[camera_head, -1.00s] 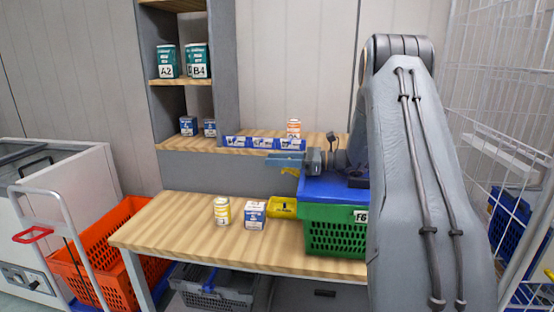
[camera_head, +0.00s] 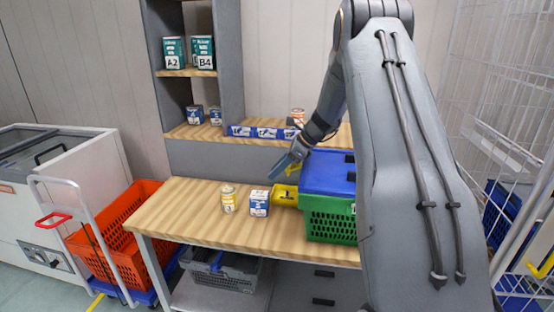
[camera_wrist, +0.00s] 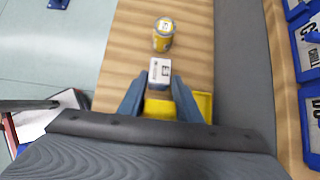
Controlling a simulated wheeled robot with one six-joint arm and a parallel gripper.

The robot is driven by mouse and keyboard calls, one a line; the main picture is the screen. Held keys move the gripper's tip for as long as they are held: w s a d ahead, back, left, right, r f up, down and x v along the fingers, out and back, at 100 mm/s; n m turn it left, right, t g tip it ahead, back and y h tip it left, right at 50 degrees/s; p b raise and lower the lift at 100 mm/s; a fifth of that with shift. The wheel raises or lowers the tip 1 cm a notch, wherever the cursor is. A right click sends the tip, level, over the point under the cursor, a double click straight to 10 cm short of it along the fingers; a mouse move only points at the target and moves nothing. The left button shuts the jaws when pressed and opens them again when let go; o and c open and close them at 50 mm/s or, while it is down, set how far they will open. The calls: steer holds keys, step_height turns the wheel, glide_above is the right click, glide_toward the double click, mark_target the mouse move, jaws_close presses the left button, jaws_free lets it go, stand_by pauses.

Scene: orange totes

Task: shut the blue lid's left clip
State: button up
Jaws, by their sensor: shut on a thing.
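The blue lid (camera_head: 328,172) lies on a green crate (camera_head: 330,220) at the right of the bench, partly hidden by my arm. A yellow piece (camera_head: 292,169), which looks like the lid's left clip, shows at the lid's left edge, against my fingers. My gripper (camera_head: 277,173) points down and left beside that edge, above a yellow bin (camera_head: 284,196). In the wrist view the fingers of my gripper (camera_wrist: 158,92) straddle yellow, with a gap between them. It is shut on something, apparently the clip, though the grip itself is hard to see.
A white-and-blue box (camera_head: 259,203) and a yellow can (camera_head: 228,198) stand left of the bin on the wooden bench (camera_head: 175,210). Blue bins (camera_head: 266,132) line the shelf behind. A wire cage (camera_head: 510,130) stands right. The bench's left end is clear.

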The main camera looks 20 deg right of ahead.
mark_target(293, 166)
steer(key=s+d+f+g+h+b, duration=0.4)
steer(key=d+f+g+h+b, duration=0.1)
steer(key=h, duration=0.6)
steer(key=shift+d+f+g, duration=0.45)
steer(key=shift+f+g, duration=0.25)
steer(key=shift+g, duration=0.6)
steer(key=shift+s, duration=0.1)
steer(key=o, duration=1)
steer(key=shift+o, duration=0.2)
steer(key=shift+b+v, duration=1.15)
steer(key=shift+v, duration=2.8)
